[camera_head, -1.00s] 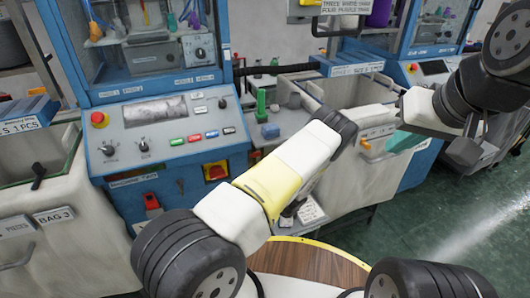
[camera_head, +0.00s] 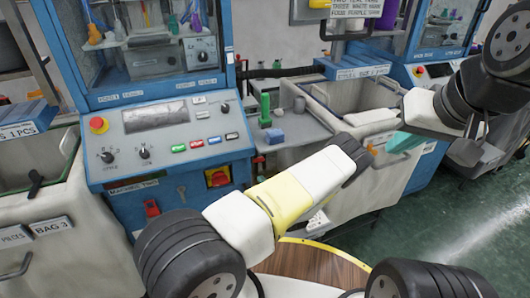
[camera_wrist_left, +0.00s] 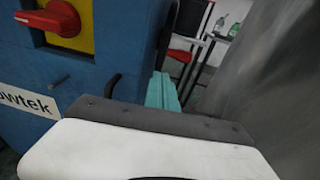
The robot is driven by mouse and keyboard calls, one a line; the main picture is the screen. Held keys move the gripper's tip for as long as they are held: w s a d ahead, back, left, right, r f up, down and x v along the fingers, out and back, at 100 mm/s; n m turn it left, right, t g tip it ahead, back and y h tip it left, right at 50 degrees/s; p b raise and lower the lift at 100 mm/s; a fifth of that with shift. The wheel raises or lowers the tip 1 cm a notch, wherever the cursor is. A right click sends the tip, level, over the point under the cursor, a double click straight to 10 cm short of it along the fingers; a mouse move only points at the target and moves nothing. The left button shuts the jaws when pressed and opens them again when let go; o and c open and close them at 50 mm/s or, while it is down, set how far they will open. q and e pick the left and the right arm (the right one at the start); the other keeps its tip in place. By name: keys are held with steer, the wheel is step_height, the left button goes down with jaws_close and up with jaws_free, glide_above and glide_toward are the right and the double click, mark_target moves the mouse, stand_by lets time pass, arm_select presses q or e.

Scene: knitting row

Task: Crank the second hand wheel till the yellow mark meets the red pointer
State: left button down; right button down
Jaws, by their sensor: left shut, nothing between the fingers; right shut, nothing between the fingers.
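I cannot make out a hand wheel, a yellow mark or a red pointer in either view. My left forearm (camera_head: 290,195) crosses the head view in front of the blue machine (camera_head: 165,165) labelled MACHINE TWO and hides the gripper and part of the machine's right side. In the left wrist view my left gripper (camera_wrist_left: 163,92) shows teal fingers, shut and empty, to the right of the blue machine front. A red switch on a yellow plate (camera_wrist_left: 60,17) is at its upper left. My right gripper (camera_head: 402,142), teal, is shut and empty by the grey bin at right.
A dark curved handle (camera_wrist_left: 112,84) lies just left of the left fingers. A green object (camera_head: 265,110) and a blue block (camera_head: 272,135) sit on the grey shelf. A grey bin (camera_head: 345,105) stands at right, another bin (camera_head: 35,160) at left. Green floor is open at right.

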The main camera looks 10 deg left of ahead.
arm_select(q)
steer(key=w+a+f+m+t, duration=0.1)
steer(key=w+a, duration=0.3)
steer(key=w, duration=0.5)
steer(key=shift+w+a+f+h, duration=0.15)
steer(key=shift+w+a+h, duration=0.15)
steer(key=shift+w+h, duration=0.1)
steer(key=shift+s, duration=0.1)
steer(key=shift+s+d+r, duration=0.1)
steer(key=shift+r, duration=0.55)
